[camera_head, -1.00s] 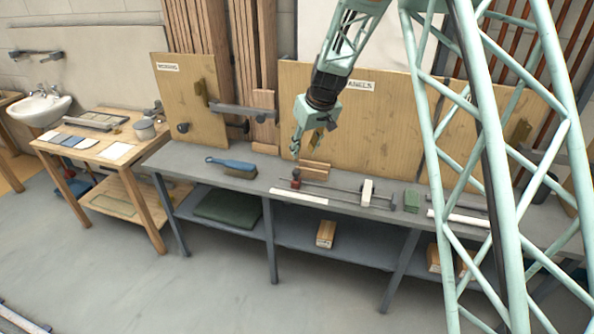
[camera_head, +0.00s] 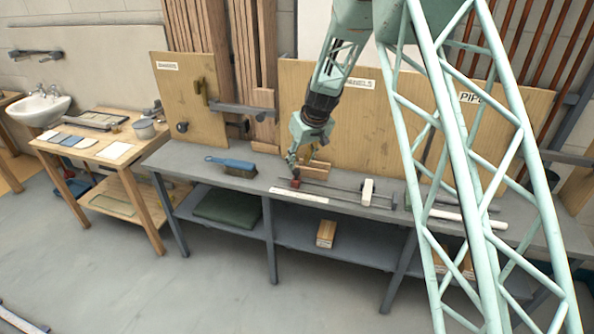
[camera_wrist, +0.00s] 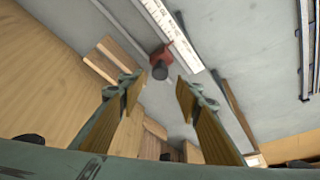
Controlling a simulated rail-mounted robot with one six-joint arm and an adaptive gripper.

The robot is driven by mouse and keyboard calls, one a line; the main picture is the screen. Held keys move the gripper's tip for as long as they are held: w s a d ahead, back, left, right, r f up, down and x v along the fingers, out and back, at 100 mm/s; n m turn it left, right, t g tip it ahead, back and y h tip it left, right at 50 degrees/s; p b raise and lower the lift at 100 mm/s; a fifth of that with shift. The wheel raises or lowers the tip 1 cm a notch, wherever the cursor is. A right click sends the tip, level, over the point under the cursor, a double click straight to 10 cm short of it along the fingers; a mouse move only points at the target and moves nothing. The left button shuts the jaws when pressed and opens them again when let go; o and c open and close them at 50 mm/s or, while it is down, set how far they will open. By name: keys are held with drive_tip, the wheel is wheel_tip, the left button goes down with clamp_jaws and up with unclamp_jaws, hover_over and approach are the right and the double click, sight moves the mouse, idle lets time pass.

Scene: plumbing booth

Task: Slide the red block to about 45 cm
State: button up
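The red block (camera_head: 296,183) sits at the left end of a rail of thin rods (camera_head: 335,187) on the grey bench. In the wrist view the red block (camera_wrist: 162,55) has a dark round knob (camera_wrist: 160,72) on it. My gripper (camera_head: 292,166) is just above the red block. In the wrist view my gripper (camera_wrist: 158,90) is open and empty, its fingers apart on either side of the knob's line.
A white block (camera_head: 367,192) stands farther right on the rail. A blue-handled brush (camera_head: 232,167) lies to the left on the bench. Wood pieces (camera_head: 315,168) lie just behind the rail's left end. A wooden panel (camera_head: 375,115) stands at the back.

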sight(296, 170)
drive_tip(key=shift+b+x, duration=0.4)
drive_tip(key=shift+x, duration=2.4)
drive_tip(key=shift+c, duration=0.3)
clamp_jaws()
